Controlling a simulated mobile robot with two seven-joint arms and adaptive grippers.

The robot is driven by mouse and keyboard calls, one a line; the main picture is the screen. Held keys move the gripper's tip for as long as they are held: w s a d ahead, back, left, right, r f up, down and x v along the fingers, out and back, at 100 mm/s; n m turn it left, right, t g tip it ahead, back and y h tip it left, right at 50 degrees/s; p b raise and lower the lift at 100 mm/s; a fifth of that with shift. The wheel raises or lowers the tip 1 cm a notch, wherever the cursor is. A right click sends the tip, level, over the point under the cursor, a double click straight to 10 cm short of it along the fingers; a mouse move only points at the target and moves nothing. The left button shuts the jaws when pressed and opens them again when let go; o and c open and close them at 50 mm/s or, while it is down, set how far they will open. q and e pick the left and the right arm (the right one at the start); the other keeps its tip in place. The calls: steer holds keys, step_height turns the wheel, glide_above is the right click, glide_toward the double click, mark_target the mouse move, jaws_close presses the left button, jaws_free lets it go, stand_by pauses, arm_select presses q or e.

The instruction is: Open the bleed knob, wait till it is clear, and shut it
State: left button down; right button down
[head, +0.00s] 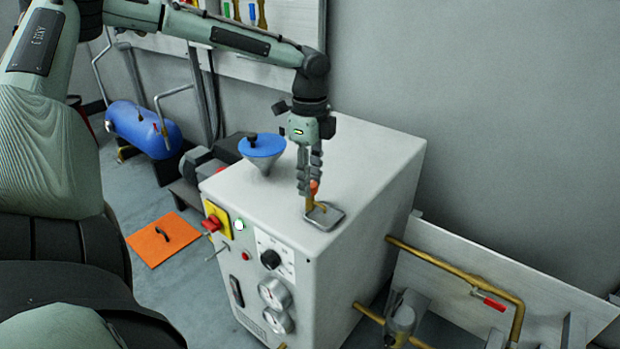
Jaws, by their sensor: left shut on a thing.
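The bleed knob (313,187) is a small orange-red knob above a brass fitting (316,208) on top of the light grey machine cabinet (255,195). The fitting stands over a small metal tray (334,216) on the cabinet top. My left gripper (311,180) points down from above and is shut on the bleed knob, whose lower part shows below the fingers. I cannot make out any liquid at the fitting or in the tray. My right gripper is not in view.
A blue-lidded funnel (262,146) stands on the cabinet top, left of my left gripper. The cabinet front carries a red stop button (212,223), a black dial (270,259) and gauges (274,293). Brass pipes (460,268) run at the right. An orange plate (163,240) lies on the floor.

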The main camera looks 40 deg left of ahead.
arm_select(q)
steer(key=shift+m, duration=1.2)
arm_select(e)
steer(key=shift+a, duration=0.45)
arm_select(q)
steer(key=c, duration=1.2)
jaws_free()
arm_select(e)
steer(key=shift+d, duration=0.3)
arm_select(q)
steer(key=shift+r, duration=0.1)
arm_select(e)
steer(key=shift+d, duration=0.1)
arm_select(q)
step_height(320, 180, up, 12)
steer(key=shift+f, duration=0.1)
